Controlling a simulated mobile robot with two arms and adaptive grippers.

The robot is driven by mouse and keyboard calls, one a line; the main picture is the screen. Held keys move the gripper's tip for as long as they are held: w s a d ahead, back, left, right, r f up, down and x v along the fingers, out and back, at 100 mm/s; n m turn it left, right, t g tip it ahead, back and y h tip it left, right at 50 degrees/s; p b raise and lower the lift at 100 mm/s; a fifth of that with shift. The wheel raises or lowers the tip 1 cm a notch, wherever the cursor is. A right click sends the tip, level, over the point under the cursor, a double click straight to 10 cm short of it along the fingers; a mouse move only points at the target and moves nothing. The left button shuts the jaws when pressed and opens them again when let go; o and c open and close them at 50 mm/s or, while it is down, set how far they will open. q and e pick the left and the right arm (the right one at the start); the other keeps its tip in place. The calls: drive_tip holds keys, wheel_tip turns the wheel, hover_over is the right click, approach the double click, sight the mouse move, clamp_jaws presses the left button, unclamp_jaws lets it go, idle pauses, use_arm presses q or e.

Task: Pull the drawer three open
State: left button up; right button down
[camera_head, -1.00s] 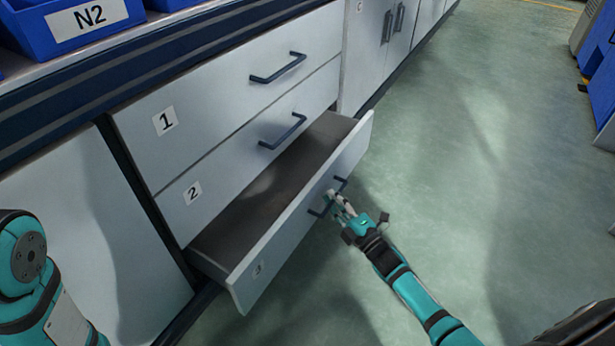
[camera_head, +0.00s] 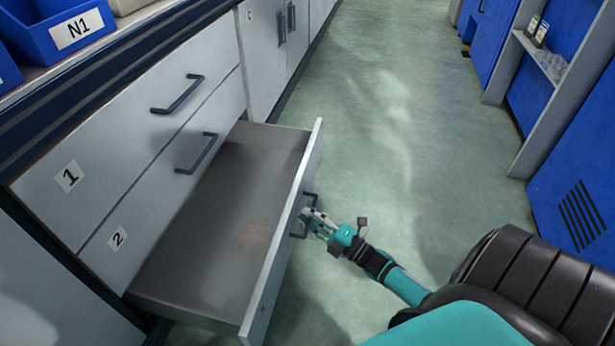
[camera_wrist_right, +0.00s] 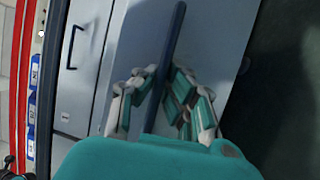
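Drawer three, the lowest drawer (camera_head: 283,245), stands well out from the cabinet in the head view, and its empty grey inside shows. Its dark bar handle (camera_head: 311,196) is on the outer face of the front panel. My right gripper (camera_head: 306,216) is at this handle. In the right wrist view the fingers of my right gripper (camera_wrist_right: 157,76) close in from both sides on the dark handle bar (camera_wrist_right: 178,28), with the pale drawer front (camera_wrist_right: 222,40) behind. The exact contact is partly hidden. My left gripper is out of view.
Drawer 1 (camera_head: 120,150) and drawer 2 (camera_head: 150,220) above are shut, each with a dark handle. Blue bins (camera_head: 60,30) stand on the counter. The green floor (camera_head: 390,110) right of the drawer is clear. Blue cabinets (camera_head: 580,190) line the right side.

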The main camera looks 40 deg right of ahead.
drive_tip(key=c, duration=1.7)
unclamp_jaws()
drive_tip(key=shift+o, duration=0.2)
drive_tip(key=v, duration=1.2)
